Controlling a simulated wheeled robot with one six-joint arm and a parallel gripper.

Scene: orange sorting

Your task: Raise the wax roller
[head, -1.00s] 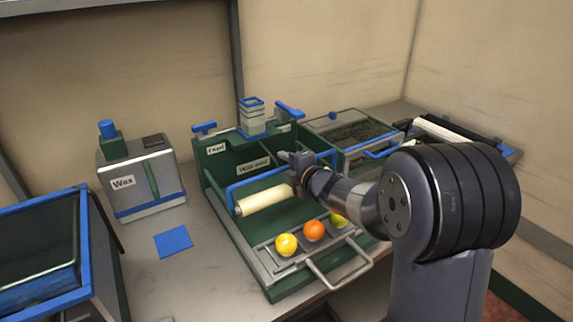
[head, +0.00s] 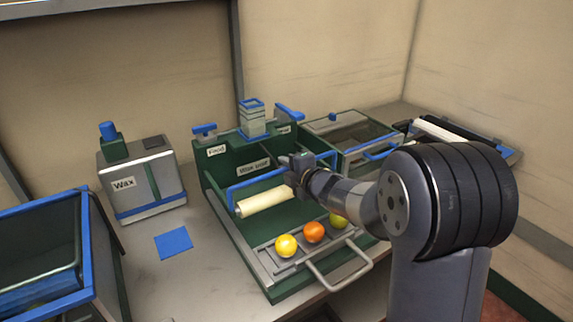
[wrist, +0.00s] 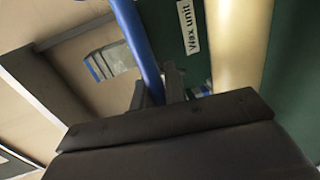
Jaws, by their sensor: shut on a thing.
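The wax roller (head: 266,201) is a cream cylinder hung under a blue bar handle (head: 255,174) inside the green wax unit (head: 225,172). My gripper (head: 290,163) is shut on the blue handle, near its right part. In the wrist view the blue handle (wrist: 136,40) runs between my fingers (wrist: 158,88), and the cream roller (wrist: 238,45) lies to the right of them. The roller's right end is hidden behind my gripper in the head view.
A tray (head: 268,262) at the unit's front holds a yellow, an orange and a greenish fruit. A Wax container (head: 140,180) and a blue square (head: 173,242) are at left. A lidded bin (head: 350,138) and a white-roller unit (head: 440,130) stand at right.

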